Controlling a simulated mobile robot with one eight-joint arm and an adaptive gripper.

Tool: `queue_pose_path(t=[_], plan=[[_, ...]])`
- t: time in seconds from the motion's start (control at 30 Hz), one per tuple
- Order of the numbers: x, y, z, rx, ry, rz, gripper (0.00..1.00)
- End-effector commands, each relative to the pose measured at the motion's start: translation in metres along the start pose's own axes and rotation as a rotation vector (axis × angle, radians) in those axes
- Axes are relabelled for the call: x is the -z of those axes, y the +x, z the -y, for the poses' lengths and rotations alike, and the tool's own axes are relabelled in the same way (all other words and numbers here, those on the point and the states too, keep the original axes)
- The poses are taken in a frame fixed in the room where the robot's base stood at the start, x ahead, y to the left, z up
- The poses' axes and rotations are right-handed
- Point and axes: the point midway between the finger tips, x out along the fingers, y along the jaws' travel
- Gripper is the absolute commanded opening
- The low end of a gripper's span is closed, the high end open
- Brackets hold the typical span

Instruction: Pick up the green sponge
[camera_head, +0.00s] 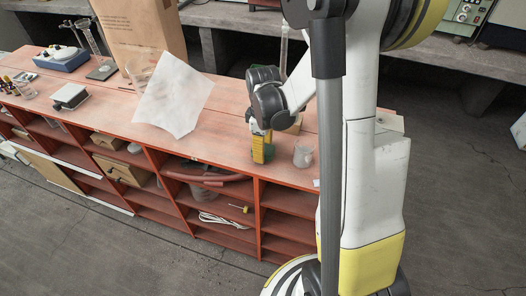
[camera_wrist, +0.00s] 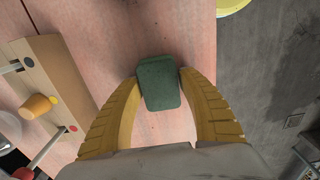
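The green sponge (camera_wrist: 159,83) is a dark green rounded block in the wrist view, turned slightly, between the tips of my gripper's yellow fingers (camera_wrist: 159,78). One fingertip is close against each long side. Whether both press on it is not clear. In the head view, my gripper (camera_head: 261,148) points down near the bench's front edge, and a bit of the green sponge (camera_head: 269,153) shows by its fingers. I cannot tell whether the sponge rests on the top or is just above it.
A grey cup (camera_head: 303,156) stands close right of my gripper on the red bench (camera_head: 215,148). In the wrist view, a wooden block with metal rods (camera_wrist: 58,75) lies left of the sponge.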

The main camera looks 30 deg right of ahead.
Motion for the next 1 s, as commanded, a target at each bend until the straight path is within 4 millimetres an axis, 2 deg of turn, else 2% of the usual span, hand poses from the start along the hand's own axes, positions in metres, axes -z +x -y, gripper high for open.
queue_pose_path(t=[0.47, 0.57, 0.8, 1.0], plan=[[0.0, -0.005, 0.0, 0.0, 0.0, 0.0, 0.33], [0.0, -0.02, 0.0, 0.0, 0.0, 0.0, 0.33], [0.0, -0.072, 0.0, 0.0, 0.0, 0.0, 0.33], [0.0, -0.097, 0.0, 0.0, 0.0, 0.0, 0.33]])
